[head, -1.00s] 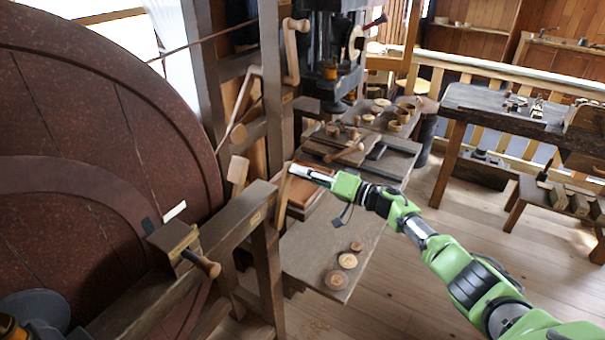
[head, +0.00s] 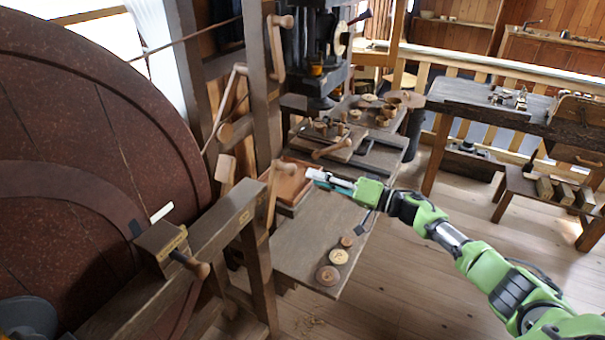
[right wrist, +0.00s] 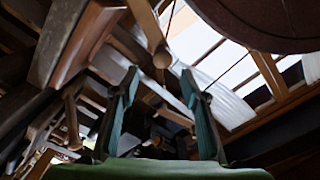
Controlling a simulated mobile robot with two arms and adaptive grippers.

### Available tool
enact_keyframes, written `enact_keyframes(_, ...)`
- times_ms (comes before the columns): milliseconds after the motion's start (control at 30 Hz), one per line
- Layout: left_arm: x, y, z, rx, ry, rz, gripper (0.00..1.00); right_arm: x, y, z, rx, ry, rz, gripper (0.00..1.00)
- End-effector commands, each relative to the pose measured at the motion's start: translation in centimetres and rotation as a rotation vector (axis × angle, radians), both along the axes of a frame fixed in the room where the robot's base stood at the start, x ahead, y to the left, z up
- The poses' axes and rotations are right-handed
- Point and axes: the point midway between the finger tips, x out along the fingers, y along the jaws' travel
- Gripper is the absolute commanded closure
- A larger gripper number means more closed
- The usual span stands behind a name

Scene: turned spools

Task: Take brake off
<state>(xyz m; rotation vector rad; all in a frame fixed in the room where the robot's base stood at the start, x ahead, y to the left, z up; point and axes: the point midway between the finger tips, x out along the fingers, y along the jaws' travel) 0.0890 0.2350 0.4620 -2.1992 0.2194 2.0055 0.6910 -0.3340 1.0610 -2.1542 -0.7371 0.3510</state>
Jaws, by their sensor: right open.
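The great dark red wheel (head: 70,150) fills the left. Against its rim sits a wooden block (head: 163,247) with a turned handle (head: 192,264). A wooden lever (head: 271,196) with a rounded knob stands on the post at the end of the beam. I cannot tell for sure which of these is the brake. My right gripper (head: 312,176) is open and empty, just right of the lever's knob and apart from it. In the right wrist view its two fingers (right wrist: 160,85) are spread, with a round-ended wooden handle (right wrist: 159,50) beyond them. My left gripper is out of view.
The wooden beam (head: 215,230) and upright post (head: 262,280) stand left of my right gripper. A low bench (head: 310,240) with several turned discs lies below it. A reddish tray (head: 290,183) is close behind. Open floor (head: 400,240) lies to the right.

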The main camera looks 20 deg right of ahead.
Motion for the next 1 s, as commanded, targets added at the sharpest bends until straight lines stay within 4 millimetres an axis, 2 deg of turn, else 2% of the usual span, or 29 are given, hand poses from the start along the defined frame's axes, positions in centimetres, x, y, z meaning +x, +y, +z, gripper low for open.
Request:
enact_keyframes(100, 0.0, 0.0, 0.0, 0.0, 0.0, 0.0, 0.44, -1.5, -1.2, -0.1, -0.001, 0.002, 0.0, 0.59)
enact_keyframes(233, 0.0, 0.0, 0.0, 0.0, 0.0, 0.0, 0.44, -2.3, -1.8, 0.0, 0.0, 0.001, -0.001, 0.59)
enact_keyframes(833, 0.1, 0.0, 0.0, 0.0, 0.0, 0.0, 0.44, -2.5, -2.0, -0.2, 0.0, 0.0, -0.004, 0.59)
enact_keyframes(933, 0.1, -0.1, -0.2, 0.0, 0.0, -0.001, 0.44, -2.5, -2.3, -2.3, -0.019, 0.0, -0.039, 0.59)
enact_keyframes(1000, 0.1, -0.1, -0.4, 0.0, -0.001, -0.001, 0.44, -2.5, -2.6, -5.5, -0.057, -0.002, -0.094, 0.59)
